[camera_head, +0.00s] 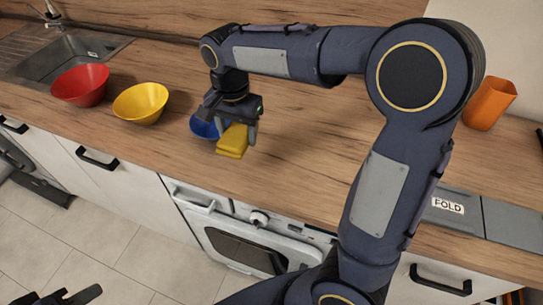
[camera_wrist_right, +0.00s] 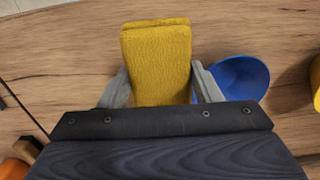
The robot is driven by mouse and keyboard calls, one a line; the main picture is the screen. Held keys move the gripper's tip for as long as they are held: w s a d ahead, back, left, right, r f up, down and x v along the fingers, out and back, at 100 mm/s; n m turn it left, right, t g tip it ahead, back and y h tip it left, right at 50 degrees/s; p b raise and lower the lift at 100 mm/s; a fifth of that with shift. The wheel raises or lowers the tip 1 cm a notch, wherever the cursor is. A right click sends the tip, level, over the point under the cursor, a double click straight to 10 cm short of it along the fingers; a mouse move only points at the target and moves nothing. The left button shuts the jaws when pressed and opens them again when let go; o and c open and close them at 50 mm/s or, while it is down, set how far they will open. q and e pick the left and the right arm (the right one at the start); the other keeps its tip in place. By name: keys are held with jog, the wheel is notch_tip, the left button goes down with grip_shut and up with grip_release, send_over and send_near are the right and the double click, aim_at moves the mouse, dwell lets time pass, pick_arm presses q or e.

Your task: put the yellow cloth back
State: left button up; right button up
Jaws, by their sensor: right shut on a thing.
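The yellow cloth (camera_head: 233,139) is folded into a thick pad. My right gripper (camera_head: 229,130) is shut on it, beside the blue bowl (camera_head: 205,127) at the middle of the wooden counter. In the right wrist view the cloth (camera_wrist_right: 157,65) sits between both fingers (camera_wrist_right: 160,88), and the blue bowl (camera_wrist_right: 240,78) is just right of them. I cannot tell whether the cloth touches the counter. My left gripper (camera_head: 62,298) shows only in part at the bottom left, low over the floor and away from the counter.
A red bowl (camera_head: 80,85) and a yellow bowl (camera_head: 141,103) stand left of the blue bowl, near the sink (camera_head: 70,58). An orange cup (camera_head: 489,104) stands at the right. A grey panel marked FOLD (camera_head: 450,207) lies at the front right. The counter (camera_head: 300,150) right of the cloth is clear.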

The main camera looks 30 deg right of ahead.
send_over(272, 166)
notch_tip(272, 166, down, 7)
jog(key=shift+w+f, duration=0.1)
jog(key=shift+d+f, duration=0.1)
jog(key=shift+f, duration=1.6)
jog(key=o, duration=0.4)
jog(key=shift+f, duration=0.15)
jog(key=o, duration=0.5)
